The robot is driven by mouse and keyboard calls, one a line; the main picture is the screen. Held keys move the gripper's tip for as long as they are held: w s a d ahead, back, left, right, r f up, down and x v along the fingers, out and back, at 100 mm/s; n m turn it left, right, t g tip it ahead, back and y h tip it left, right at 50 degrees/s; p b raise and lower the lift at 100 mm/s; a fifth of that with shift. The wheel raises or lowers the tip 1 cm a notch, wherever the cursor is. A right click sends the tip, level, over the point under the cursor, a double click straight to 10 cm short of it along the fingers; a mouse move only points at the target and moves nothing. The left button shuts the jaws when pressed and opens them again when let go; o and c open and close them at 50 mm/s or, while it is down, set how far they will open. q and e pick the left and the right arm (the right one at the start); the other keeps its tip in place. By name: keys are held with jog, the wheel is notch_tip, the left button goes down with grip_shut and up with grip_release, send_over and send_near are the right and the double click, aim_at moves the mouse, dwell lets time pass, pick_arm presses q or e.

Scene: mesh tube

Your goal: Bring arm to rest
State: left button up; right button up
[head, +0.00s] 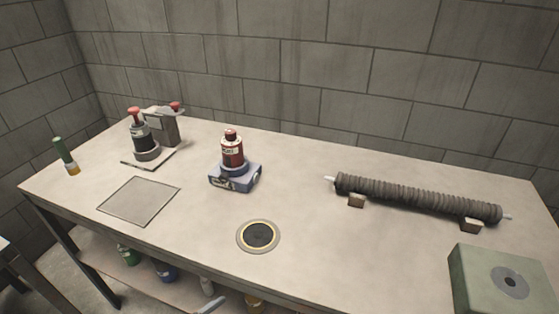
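Neither of my grippers nor my arms can be made out in the head view. On the workbench (310,190), a dark ribbed mesh tube (415,197) lies on two small blocks at the right, with a thin light rod end showing at each side. A red bottle (232,150) stands upright on a blue-grey base (236,178) near the middle. A dark bottle with a red top (143,137) stands at the left on a thin plate, beside a grey device (165,127).
A flat square plate (139,200) lies at the left front, and a round dark disc with a yellowish ring (258,236) near the front edge. A green box (497,280) is at the right corner. Bench space between is clear.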

pick_arm(q)
jog(key=s+a+f+n+g+y+p, duration=0.1)
jog(key=s+n+g+p, duration=0.3)
jog(key=s, duration=1.2)
jog(key=s+a+f+n+g+y+p, duration=0.1)
jog(key=s+n+g+y+p, duration=0.3)
jog(key=s+n+p, duration=0.5)
jog(key=s+a+n, duration=0.1)
jog(key=s+n, duration=0.3)
jog(key=s, duration=0.3)
jog(key=shift+s+a+y, duration=0.25)
jog(key=shift+s+y, duration=0.05)
jog(key=shift+s, duration=0.1)
pick_arm(e)
jog(key=s+d+r+g+h, duration=0.1)
jog(key=s+d+r+g, duration=0.1)
jog(key=s, duration=0.5)
jog(key=s+d+r+g+h, duration=0.1)
jog(key=s+d+r+g, duration=0.1)
jog(key=s, duration=0.6)
jog(key=d+g, duration=0.1)
jog(key=d, duration=0.1)
jog(key=shift+d+r+g, duration=0.2)
jog(key=shift+d+g, duration=0.15)
jog(key=shift+g, duration=0.05)
